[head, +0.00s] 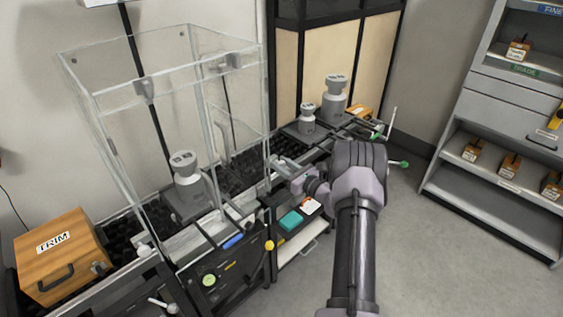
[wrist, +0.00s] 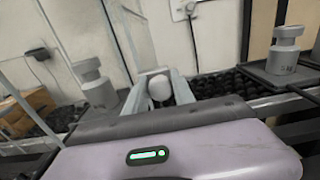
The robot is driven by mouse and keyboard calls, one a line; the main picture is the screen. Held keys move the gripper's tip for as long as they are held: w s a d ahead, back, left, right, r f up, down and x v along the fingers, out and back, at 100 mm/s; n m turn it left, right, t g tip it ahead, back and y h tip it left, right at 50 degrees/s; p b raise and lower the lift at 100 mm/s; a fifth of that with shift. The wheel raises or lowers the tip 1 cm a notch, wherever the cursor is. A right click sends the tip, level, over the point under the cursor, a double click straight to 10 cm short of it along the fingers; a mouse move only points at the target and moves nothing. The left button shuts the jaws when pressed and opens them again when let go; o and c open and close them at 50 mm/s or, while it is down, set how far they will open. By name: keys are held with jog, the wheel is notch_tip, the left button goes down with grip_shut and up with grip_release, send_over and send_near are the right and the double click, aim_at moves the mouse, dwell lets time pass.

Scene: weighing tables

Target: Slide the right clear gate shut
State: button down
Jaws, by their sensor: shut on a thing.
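A tall clear case (head: 92,95) stands around a grey weight (head: 187,180) on the left weighing table. The right clear gate (head: 248,128) is a see-through panel on the case's right side; its exact edges are hard to make out. My gripper (head: 277,167) is at the lower front corner of that side. In the wrist view my gripper (wrist: 160,92) has its two fingers on either side of a pale rounded knob (wrist: 159,86), which appears to belong to the gate. The grey weight also shows at left in the wrist view (wrist: 94,83).
Two more grey weights (head: 334,95) (head: 307,118) stand on the table beyond, right of the case. A wooden TRIM box (head: 60,262) is at the left. Shelves (head: 490,195) with small wooden blocks stand at the right, with clear floor (head: 425,250) before them.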

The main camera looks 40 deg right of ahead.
jog(key=shift+s+f, duration=0.1)
jog(key=shift+f, duration=0.35)
jog(key=shift+a, duration=0.1)
jog(key=c, duration=1.4)
grip_release()
jog(key=shift+f, duration=0.1)
jog(key=shift+o, duration=0.2)
jog(key=shift+s, duration=0.3)
jog(key=s+d+p, duration=0.1)
jog(key=s+p, duration=0.3)
jog(key=s, duration=1.2)
jog(key=shift+s+d, duration=0.25)
jog(key=shift+s, duration=0.15)
